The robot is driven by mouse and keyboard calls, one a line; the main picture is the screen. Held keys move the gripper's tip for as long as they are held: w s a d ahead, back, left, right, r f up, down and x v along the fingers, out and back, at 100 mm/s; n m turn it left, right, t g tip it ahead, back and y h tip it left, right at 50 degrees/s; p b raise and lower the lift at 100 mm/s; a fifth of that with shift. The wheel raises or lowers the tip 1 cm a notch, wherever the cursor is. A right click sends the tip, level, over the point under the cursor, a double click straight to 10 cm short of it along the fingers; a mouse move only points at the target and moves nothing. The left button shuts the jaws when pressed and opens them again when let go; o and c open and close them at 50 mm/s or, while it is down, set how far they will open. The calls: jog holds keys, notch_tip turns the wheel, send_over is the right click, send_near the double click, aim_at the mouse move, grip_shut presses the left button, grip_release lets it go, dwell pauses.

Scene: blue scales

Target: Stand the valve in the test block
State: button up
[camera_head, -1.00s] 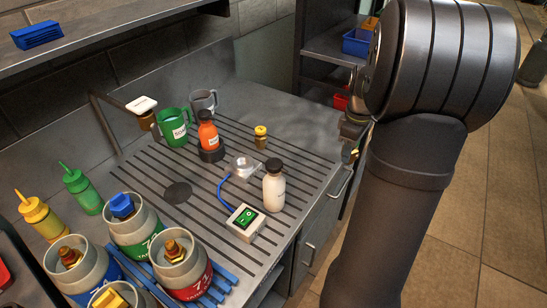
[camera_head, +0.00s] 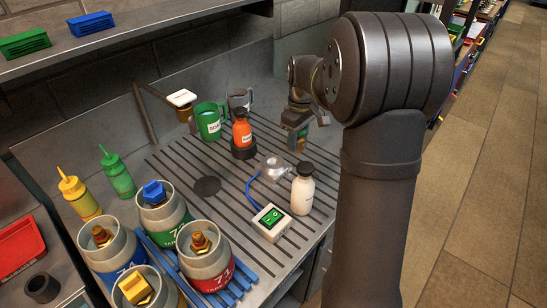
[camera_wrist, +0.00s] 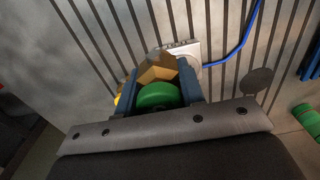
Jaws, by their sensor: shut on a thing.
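My gripper (camera_wrist: 157,88) is shut on the valve in the wrist view. The valve has a brass hexagonal body (camera_wrist: 156,70) and a round green top (camera_wrist: 158,96) between the dark fingers. In the head view my gripper (camera_head: 298,132) is over the back right of the slotted worktop, with a brass part (camera_head: 300,144) just under it. The test block (camera_head: 272,167) is a silver block with a round top, left of and nearer than my gripper. In the wrist view the test block (camera_wrist: 188,48) is partly hidden behind the valve. The valve's lower end is hidden.
A white bottle (camera_head: 303,188) and a switch box (camera_head: 271,221) stand near the block. An orange bottle (camera_head: 242,132) and green mug (camera_head: 209,120) stand behind left. A yellow spot (camera_wrist: 117,98) shows beside the left finger. Gas cylinders fill the front left.

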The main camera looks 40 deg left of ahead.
jog(key=s+a+f, duration=0.1)
jog(key=a, duration=0.1)
jog(key=a+f, duration=0.2)
jog(key=s+a+f, duration=0.1)
jog(key=a, duration=0.2)
jog(key=shift+s+f, duration=0.35)
jog(key=shift+f, duration=1.9)
jog(key=shift+f, duration=0.2)
jog(key=o, duration=1.2)
notch_tip(320, 180, up, 12)
jog(key=shift+r, duration=0.2)
